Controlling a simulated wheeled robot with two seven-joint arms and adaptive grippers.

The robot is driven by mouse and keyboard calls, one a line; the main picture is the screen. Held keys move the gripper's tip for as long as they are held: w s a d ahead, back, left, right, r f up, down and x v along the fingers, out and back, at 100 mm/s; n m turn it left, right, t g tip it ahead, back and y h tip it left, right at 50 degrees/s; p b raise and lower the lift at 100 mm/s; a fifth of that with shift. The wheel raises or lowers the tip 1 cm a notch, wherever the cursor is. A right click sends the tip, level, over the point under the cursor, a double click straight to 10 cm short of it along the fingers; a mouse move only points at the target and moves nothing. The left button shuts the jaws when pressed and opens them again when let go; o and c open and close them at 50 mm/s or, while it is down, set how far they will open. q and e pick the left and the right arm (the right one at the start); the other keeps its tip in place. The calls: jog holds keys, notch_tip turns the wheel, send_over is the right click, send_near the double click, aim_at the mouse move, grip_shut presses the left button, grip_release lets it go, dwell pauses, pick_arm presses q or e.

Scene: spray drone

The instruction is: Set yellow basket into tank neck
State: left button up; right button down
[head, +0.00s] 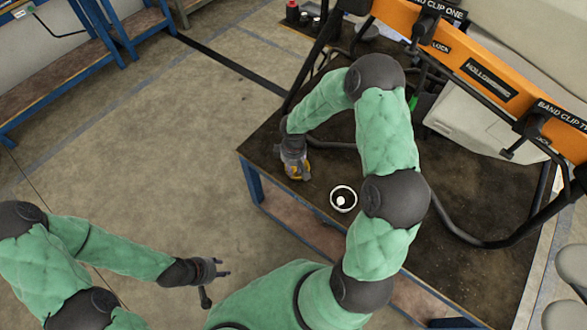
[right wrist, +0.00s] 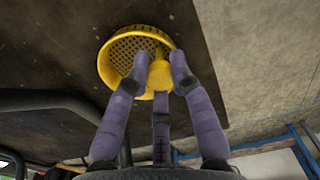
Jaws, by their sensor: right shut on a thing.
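The yellow basket (right wrist: 104,66) has a round rim and a perforated bottom, seen from above in the right wrist view. My right gripper (right wrist: 158,72) is shut on a yellow part at the basket's near side. In the head view my right gripper (head: 297,169) is at the left part of the dark table, with a little yellow of the basket (head: 305,172) showing. Whether the basket touches the tabletop I cannot tell. My left gripper (head: 214,279) is open and empty over the floor. I cannot make out the tank neck; my right arm covers part of the drone area.
A white-rimmed round cup-like part (head: 343,187) lies on the dark table (head: 275,158), right of the right gripper. The drone's orange arm (head: 455,55) and black tubes cross the table's back and right. A pale tank-like body (head: 475,125) lies behind. Blue benches (head: 95,50) stand at upper left.

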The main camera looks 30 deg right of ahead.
jog(key=shift+r, duration=0.1)
jog(key=shift+f, duration=0.25)
jog(key=c, duration=1.1)
grip_release()
jog(key=shift+r, duration=0.1)
